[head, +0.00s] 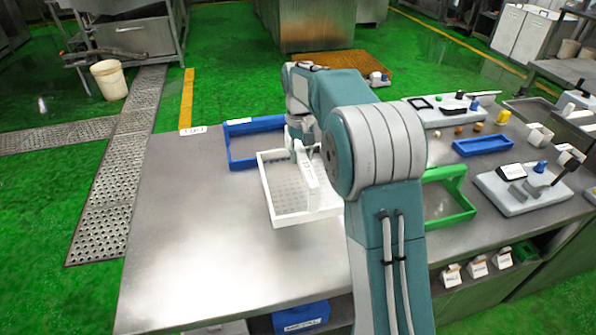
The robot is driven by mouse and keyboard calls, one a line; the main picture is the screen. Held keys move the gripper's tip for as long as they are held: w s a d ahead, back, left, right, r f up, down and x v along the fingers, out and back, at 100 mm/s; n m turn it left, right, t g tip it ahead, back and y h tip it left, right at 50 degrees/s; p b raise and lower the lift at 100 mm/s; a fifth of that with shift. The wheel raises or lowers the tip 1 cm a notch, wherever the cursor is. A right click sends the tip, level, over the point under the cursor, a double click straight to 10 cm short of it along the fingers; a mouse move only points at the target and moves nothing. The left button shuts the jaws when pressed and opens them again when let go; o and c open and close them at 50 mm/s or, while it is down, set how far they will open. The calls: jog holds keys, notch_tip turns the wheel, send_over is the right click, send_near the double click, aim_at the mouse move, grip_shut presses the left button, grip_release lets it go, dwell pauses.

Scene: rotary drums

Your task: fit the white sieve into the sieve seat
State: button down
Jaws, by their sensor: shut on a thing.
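The white sieve (268,198) is a shallow square frame with a perforated floor, in the middle of the steel table in the head view. A white upright plate with a small label stands at its right side. My gripper (303,150) is over the sieve's back part and is shut on it. The fingertips are small and partly covered by the arm, so the exact grip point is unclear. My teal arm hides the sieve's right side. I cannot pick out the sieve seat with certainty; it may be behind my arm.
A blue open frame (231,149) lies just behind the sieve. A green tray (459,214) is right of my arm. A blue tray (483,145) and grey device blocks (517,198) stand farther right. The table's left and front left are clear.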

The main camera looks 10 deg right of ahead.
send_over(301, 187)
jog(key=shift+w+f, duration=0.2)
jog(key=shift+f, duration=1.2)
jog(key=shift+w+f, duration=0.2)
jog(key=shift+f, duration=1.2)
jog(key=shift+c, duration=2)
grip_release()
jog(key=shift+f, duration=0.1)
